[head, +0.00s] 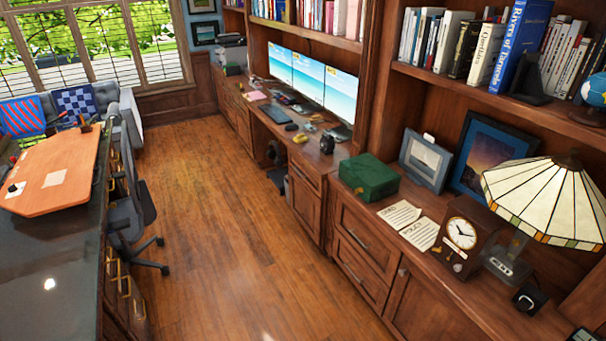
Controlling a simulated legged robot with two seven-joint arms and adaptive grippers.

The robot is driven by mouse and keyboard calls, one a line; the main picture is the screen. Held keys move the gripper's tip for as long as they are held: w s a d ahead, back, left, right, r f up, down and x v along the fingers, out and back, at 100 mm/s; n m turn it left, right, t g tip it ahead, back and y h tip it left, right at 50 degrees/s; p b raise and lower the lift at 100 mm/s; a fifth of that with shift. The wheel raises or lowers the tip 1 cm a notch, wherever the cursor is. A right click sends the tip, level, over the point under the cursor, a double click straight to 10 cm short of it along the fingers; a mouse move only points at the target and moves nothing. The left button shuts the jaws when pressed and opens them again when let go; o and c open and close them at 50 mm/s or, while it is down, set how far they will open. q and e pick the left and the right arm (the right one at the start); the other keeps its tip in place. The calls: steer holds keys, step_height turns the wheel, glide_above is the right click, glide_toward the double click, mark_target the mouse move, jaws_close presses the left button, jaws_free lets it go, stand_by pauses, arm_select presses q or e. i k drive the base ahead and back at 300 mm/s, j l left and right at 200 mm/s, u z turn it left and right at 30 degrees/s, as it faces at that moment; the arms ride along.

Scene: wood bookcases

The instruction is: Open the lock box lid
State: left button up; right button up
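A green box (369,178) sits on the wooden counter of the bookcase, right of centre in the head view. Its lid looks shut, and a small dark spot shows on its front; the latch is too small to make out. I take it to be the lock box. Neither of my grippers shows in the head view.
Papers (409,224), a wooden clock (464,236) and a stained-glass lamp (545,205) stand right of the box. Picture frames (424,161) lean behind it. Monitors (312,80) stand farther left. The wooden floor (215,220) is clear; an office chair (130,215) stands at left.

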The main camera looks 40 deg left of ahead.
mark_target(372, 172)
steer(key=u, duration=1.1)
steer(key=i+j, duration=0.1)
steer(key=i, duration=0.2)
steer(key=i+j+z, duration=0.1)
steer(key=i, duration=0.15)
